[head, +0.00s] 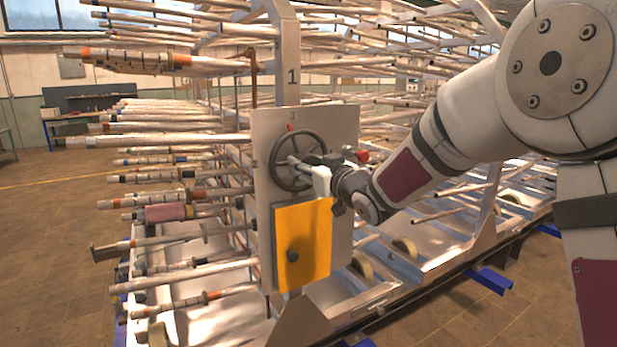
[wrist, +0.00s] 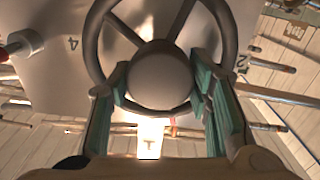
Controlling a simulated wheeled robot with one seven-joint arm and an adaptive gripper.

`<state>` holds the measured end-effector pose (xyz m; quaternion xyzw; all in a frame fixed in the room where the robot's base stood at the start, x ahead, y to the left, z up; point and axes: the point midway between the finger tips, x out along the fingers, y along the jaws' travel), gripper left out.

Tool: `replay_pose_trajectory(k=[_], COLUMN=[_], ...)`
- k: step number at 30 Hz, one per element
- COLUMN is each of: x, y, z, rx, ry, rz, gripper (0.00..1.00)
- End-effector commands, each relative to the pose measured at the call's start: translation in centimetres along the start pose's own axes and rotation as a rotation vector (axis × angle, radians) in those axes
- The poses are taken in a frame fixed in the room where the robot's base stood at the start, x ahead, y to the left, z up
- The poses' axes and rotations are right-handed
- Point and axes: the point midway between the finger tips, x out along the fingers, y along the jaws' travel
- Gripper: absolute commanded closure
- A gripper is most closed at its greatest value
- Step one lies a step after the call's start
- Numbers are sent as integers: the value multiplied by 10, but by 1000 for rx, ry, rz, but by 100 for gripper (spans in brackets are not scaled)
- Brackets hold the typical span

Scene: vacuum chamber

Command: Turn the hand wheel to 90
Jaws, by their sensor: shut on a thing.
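The dark hand wheel (head: 271,165) is mounted on the upper part of a pale upright panel. In the wrist view the wheel (wrist: 93,45) shows its rim, spokes and round hub. My gripper (head: 303,162) reaches the wheel from the right. In the wrist view my gripper (wrist: 160,85) has its green-padded fingers closed on either side of the hub. The marks 4 (wrist: 73,43) and 2 (wrist: 242,62) show on the panel around the wheel. A small red mark (head: 291,127) sits above the rim. The wheel's exact angle cannot be read.
A yellow plate (head: 305,245) with a dark knob lies below the wheel on the same panel. A red-ended fitting (head: 362,156) sticks out at the panel's right. Racks of long wrapped rods (head: 160,140) surround the panel. Floor is open at the left.

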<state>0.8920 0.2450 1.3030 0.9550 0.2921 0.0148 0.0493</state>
Motion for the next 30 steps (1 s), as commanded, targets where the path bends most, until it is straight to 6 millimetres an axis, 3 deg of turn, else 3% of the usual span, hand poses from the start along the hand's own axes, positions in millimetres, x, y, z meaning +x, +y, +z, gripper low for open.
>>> replay_pose_trajectory(k=[4, 30], x=[9, 9], y=[5, 2], z=[3, 4], rx=[-138, -955], ry=[5, 7], rz=[0, 2], gripper=[100, 100])
